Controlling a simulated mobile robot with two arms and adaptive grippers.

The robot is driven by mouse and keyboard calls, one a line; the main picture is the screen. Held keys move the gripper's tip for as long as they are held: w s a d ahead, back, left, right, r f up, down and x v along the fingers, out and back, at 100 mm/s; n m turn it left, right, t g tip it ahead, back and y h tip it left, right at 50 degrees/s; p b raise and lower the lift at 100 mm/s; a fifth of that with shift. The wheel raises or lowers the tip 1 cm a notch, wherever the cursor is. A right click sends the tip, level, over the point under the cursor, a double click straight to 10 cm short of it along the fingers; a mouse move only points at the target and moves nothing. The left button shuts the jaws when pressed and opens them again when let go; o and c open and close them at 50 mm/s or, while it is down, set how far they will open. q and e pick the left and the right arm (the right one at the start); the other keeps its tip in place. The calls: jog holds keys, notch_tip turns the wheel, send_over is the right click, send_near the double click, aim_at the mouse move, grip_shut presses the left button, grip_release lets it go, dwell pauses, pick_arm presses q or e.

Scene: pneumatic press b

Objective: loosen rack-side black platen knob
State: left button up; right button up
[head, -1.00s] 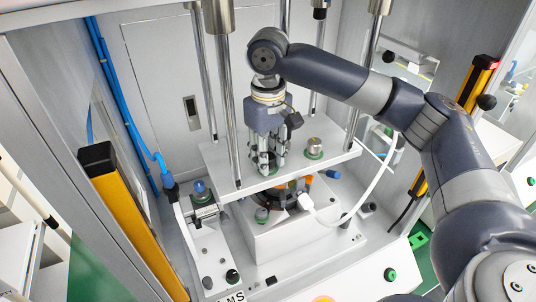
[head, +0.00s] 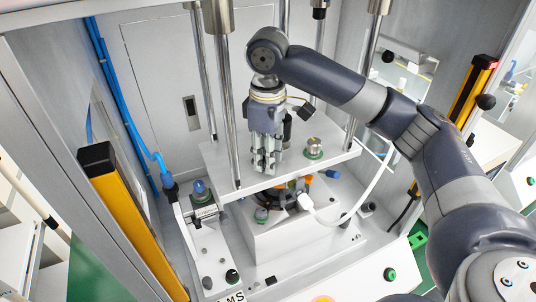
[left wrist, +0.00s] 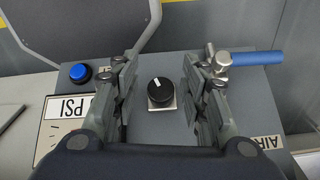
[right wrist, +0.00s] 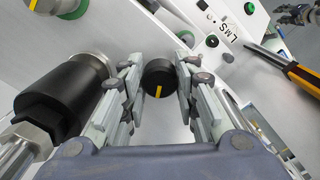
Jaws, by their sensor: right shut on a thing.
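The black platen knob (right wrist: 158,80) has a yellow mark and sits between the right fingertips in the right wrist view. My right gripper (right wrist: 159,76) is shut on it. In the head view the right gripper (head: 265,167) points down onto the left part of the grey upper plate (head: 226,165) and hides the knob. My left gripper (left wrist: 160,88) is open in the left wrist view. Its fingers stand apart on either side of a black dial (left wrist: 160,91) with a white mark, with gaps to it.
A silver knob on a green base (head: 314,148) stands on the plate right of my right gripper. Steel columns (head: 225,100) rise around the plate. A white hose (head: 362,205) curves at the right. A yellow-black post (head: 132,220) stands at the left.

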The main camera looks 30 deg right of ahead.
jog(key=n, duration=1)
jog(key=shift+f, duration=0.1)
jog(key=shift+n, duration=1.2)
jog(key=shift+s+f, duration=0.1)
jog(key=o, duration=1.1)
jog(key=shift+a, duration=0.1)
jog(key=shift+r, duration=0.2)
jog(key=shift+r, duration=3.65)
